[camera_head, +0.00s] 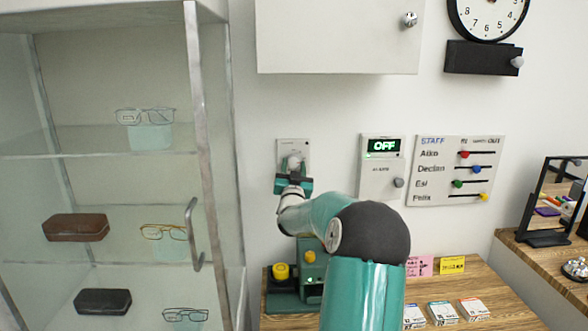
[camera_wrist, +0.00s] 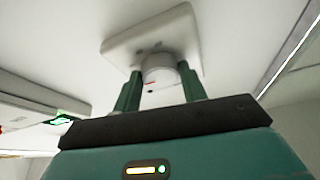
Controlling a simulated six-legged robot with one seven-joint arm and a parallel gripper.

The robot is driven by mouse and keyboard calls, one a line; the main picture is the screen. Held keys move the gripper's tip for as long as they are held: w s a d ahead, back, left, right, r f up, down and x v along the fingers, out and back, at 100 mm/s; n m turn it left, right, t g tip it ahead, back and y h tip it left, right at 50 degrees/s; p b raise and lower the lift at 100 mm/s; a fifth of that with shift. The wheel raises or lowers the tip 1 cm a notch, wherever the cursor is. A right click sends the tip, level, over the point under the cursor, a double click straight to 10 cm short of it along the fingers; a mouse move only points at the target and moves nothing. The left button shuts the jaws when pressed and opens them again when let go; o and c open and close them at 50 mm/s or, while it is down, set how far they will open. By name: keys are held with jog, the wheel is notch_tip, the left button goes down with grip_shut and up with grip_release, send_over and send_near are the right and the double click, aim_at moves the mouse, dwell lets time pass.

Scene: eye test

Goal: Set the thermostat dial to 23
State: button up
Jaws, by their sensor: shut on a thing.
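The thermostat is a pale square plate (camera_head: 284,147) on the wall, left of the middle in the head view. Its plate (camera_wrist: 118,45) also shows at the top of the wrist view. The round grey-white dial (camera_wrist: 158,68) stands out from the plate. My gripper (camera_head: 293,178) is at the thermostat. In the wrist view my gripper (camera_wrist: 160,82) has one green finger on each side of the dial and is shut on it. A small red mark shows near the dial. The scale and the set number cannot be read; my gripper partly covers the dial in the head view.
To the right are a panel (camera_head: 369,180) reading OFF with a grey knob, and a staff board (camera_head: 430,185) with coloured sliders. A glass cabinet (camera_head: 200,120) with a handle stands close on the left. A white wall cupboard (camera_head: 335,35) hangs above; a wooden counter (camera_head: 480,275) lies below.

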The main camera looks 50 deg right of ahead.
jog(key=m+g, duration=0.1)
jog(key=m, duration=0.2)
jog(key=m+g+h, duration=0.1)
jog(key=m, duration=0.2)
jog(key=m+g, duration=0.2)
jog(key=m, duration=0.1)
jog(key=shift+w+a+r, duration=0.2)
jog(key=shift+w+a, duration=0.05)
jog(key=shift+w, duration=0.05)
jog(key=m+g, duration=0.1)
jog(key=m, duration=0.3)
jog(key=shift+r+g, duration=0.15)
jog(key=shift+g, duration=0.25)
jog(key=shift+w+r+m+g+y, duration=0.1)
jog(key=shift+m+g+y, duration=0.2)
jog(key=shift+m, duration=0.65)
jog(key=shift+r+m+g+y, duration=0.1)
jog(key=shift+m+g, duration=0.3)
jog(key=shift+m, duration=0.55)
jog(key=o, duration=1)
jog(key=shift+f, duration=0.1)
jog(key=shift+a, duration=0.15)
